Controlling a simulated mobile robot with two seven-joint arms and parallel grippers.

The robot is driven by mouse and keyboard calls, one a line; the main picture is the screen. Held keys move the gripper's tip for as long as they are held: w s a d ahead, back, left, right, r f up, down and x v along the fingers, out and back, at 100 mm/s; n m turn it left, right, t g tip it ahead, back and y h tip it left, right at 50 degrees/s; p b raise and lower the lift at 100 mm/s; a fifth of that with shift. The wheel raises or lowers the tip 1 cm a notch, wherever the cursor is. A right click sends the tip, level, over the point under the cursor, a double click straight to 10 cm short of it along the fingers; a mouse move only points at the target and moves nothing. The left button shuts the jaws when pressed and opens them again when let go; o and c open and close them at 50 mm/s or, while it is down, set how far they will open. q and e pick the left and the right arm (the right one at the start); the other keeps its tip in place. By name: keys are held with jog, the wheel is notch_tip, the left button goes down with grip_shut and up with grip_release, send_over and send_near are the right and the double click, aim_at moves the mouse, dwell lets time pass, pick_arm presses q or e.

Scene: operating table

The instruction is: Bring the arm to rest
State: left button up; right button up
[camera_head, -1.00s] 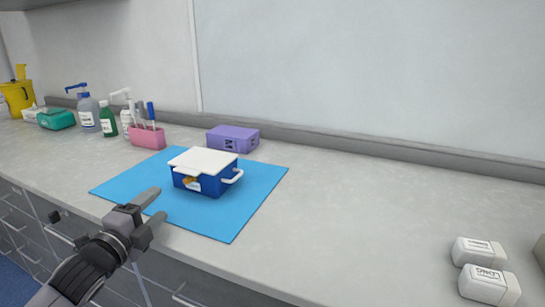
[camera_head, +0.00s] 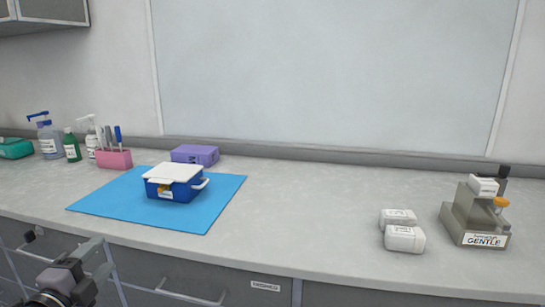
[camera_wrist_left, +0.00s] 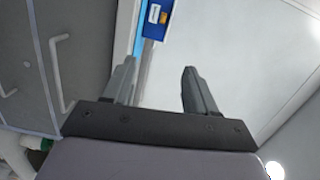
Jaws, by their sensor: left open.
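My left gripper (camera_head: 98,262) is in the lower left of the head view, in front of the counter's drawers and below the counter edge. Its two fingers are apart and hold nothing; they also show in the left wrist view (camera_wrist_left: 160,85). A blue box with a white lid (camera_head: 174,184) stands upright on a light blue mat (camera_head: 110,196), well clear of the gripper. Part of the blue box shows at the top of the left wrist view (camera_wrist_left: 158,20). My right gripper is not in view.
The grey counter (camera_head: 300,210) is clear between the mat and two white packs (camera_head: 404,238). A grey stand (camera_head: 470,215) is at the right. A purple box (camera_head: 195,154), a pink pen holder (camera_head: 114,158) and bottles line the back left. Drawers (camera_head: 220,275) lie below the edge.

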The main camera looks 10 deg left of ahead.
pick_arm(q)
jog(key=s+d+f+n+g+h+p, duration=0.1)
jog(key=s+d+f+n+g, duration=0.1)
jog(key=s+d+f+n, duration=0.45)
jog(key=s+d+f+n+g+p, duration=0.1)
jog(key=d+f+g, duration=0.15)
jog(key=f, duration=0.75)
jog(key=s+d+f+n+g+h+p, duration=0.1)
jog(key=s+d+f+n+g+h, duration=0.1)
jog(key=s+d+f+n, duration=0.4)
jog(key=s+d+f, duration=0.1)
jog(key=s+d, duration=0.3)
jog(key=d, duration=0.1)
jog(key=shift+f+g+p, duration=0.35)
jog(key=shift+p, duration=0.05)
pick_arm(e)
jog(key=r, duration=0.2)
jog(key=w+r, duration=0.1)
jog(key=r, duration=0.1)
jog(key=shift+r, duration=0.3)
pick_arm(q)
jog(key=shift+n, duration=0.25)
